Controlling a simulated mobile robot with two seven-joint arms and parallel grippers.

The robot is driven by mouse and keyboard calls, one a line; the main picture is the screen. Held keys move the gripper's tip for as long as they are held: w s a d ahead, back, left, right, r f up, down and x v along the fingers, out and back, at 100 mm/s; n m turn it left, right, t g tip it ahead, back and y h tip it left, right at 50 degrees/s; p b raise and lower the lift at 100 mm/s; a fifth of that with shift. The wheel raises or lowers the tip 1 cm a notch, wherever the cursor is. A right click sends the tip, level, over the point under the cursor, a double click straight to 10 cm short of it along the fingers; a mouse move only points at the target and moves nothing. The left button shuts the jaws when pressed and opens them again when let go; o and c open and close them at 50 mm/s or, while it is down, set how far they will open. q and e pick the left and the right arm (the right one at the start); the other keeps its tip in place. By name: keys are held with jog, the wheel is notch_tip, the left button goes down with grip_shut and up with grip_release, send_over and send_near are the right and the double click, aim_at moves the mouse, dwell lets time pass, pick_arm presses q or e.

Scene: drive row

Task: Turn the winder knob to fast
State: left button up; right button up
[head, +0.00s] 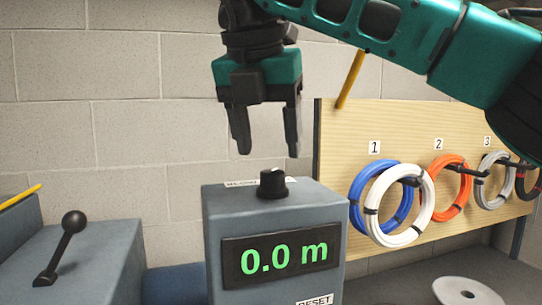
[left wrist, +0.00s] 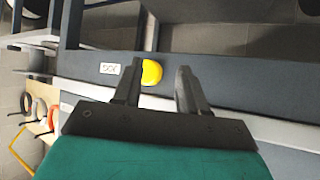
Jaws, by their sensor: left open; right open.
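The winder knob (head: 272,183) is a small black dial with a pale mark on its top. It stands on top of a grey-blue box (head: 218,240) whose green display (head: 280,259) reads 0.0 m. A label behind the knob is mostly hidden and cannot be read. My right gripper (head: 266,145) points down above the knob, open and empty, apart from it. My left gripper (left wrist: 156,88) shows only in the left wrist view. It is open, with a yellow round button (left wrist: 151,73) seen between its fingers; I cannot tell the distance.
A wooden board (head: 340,140) at the right carries blue, white, orange and grey cable coils (head: 452,187) on numbered pegs. A black ball-topped lever (head: 62,245) stands on a grey housing at the left. A white spool (head: 468,292) lies at the lower right. A block wall is behind.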

jog(key=p+v, duration=0.1)
jog(key=v, duration=0.7)
jog(key=shift+r+p, duration=0.3)
jog(key=shift+p, duration=0.1)
jog(key=shift+s, duration=0.1)
